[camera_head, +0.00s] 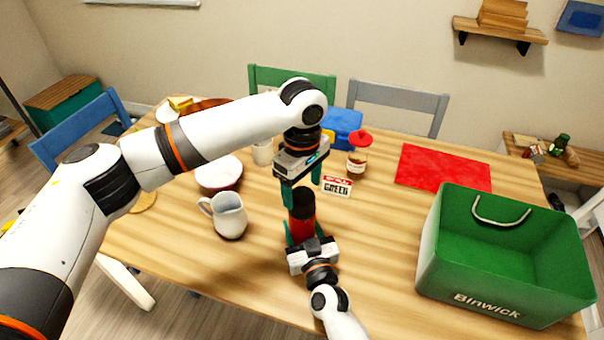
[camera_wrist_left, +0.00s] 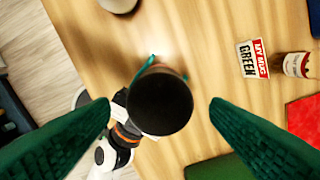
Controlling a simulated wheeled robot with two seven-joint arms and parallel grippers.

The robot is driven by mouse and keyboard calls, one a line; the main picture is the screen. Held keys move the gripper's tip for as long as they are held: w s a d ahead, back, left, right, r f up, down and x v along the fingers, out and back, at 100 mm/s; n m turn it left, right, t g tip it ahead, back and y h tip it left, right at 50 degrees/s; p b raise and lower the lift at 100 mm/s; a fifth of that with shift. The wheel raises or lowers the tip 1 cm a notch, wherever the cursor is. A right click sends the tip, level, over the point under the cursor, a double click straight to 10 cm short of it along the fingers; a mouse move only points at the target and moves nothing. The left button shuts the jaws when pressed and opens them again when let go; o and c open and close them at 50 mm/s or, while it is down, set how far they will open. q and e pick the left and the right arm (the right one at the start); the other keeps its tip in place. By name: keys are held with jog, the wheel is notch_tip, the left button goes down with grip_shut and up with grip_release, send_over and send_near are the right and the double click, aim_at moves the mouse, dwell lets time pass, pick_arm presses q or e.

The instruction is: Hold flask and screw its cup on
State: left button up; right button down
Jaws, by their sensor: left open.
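The red flask (camera_head: 302,228) is upright near the table's front middle, with a black cup (camera_head: 303,197) on its top. I cannot tell how tightly the cup is seated. In the left wrist view the cup (camera_wrist_left: 160,103) is a round black disc that hides most of the flask. My left gripper (camera_head: 302,186) is open above the flask, its green fingers on either side of the cup and apart from it. My right gripper (camera_head: 303,236) comes from the front edge, with its fingers around the flask's lower body. Whether the flask's base touches the table is hidden.
A white jug (camera_head: 229,215) and a bowl (camera_head: 219,174) stand left of the flask. A "GREEN" label card (camera_head: 337,186) and a red-lidded jar (camera_head: 358,154) are behind it. A green bin (camera_head: 505,262) takes up the right front, near a red mat (camera_head: 444,168).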

aim_at(302, 194)
pick_arm(q)
jog(key=shift+f, duration=2.3)
